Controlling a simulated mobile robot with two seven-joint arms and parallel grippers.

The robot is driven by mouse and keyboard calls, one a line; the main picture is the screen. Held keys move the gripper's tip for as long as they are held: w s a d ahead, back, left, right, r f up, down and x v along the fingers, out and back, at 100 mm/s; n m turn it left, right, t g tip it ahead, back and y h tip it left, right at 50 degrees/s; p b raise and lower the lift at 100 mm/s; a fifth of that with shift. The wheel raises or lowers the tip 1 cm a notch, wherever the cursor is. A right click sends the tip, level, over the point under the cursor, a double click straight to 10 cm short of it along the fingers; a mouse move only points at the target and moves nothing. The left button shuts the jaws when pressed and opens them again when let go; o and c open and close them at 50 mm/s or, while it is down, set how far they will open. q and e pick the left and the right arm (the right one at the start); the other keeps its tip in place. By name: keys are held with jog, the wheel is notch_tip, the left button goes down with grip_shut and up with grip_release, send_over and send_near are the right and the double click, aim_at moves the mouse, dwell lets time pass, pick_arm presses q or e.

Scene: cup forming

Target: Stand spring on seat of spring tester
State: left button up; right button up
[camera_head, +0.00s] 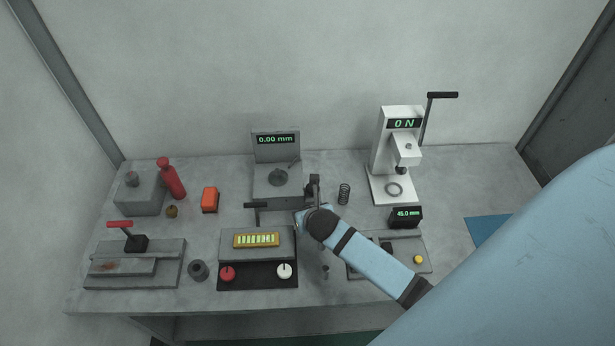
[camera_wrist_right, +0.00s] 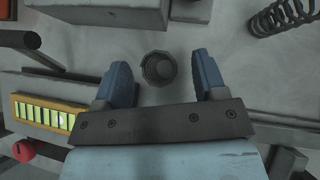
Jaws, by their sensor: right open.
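The spring (camera_head: 344,193) is a dark coil standing upright on the bench, left of the spring tester (camera_head: 382,160). Part of it shows at the top right of the right wrist view (camera_wrist_right: 283,15). The tester is white, with a lever and a "0 N" display. Its ring-shaped seat (camera_head: 394,190) on the base is empty. My right gripper (camera_head: 308,210) is left of the spring and nearer the front. In the right wrist view its blue fingers (camera_wrist_right: 160,75) are apart, with a dark round hollow part beyond and between them, not gripped. My left gripper is not in view.
A gauge reading 0.00 mm (camera_head: 276,150) stands behind my right gripper. A panel with a yellow-framed display (camera_head: 257,241) and knobs lies at its left. A box reading 45.0 mm (camera_head: 406,215) sits before the tester. A blue mat (camera_head: 488,229) lies at right.

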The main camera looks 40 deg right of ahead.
jog(key=shift+x, duration=1.4)
jog(key=c, duration=1.1)
jog(key=shift+o, duration=0.2)
jog(key=shift+r, duration=0.15)
notch_tip(320, 180, up, 20)
jog(key=s+a+r+n+y, duration=0.2)
jog(key=s+a+r+n, duration=0.1)
jog(key=a+r, duration=0.2)
jog(key=shift+a+r, duration=0.2)
jog(key=shift+a, duration=0.9)
jog(key=shift+s, duration=0.15)
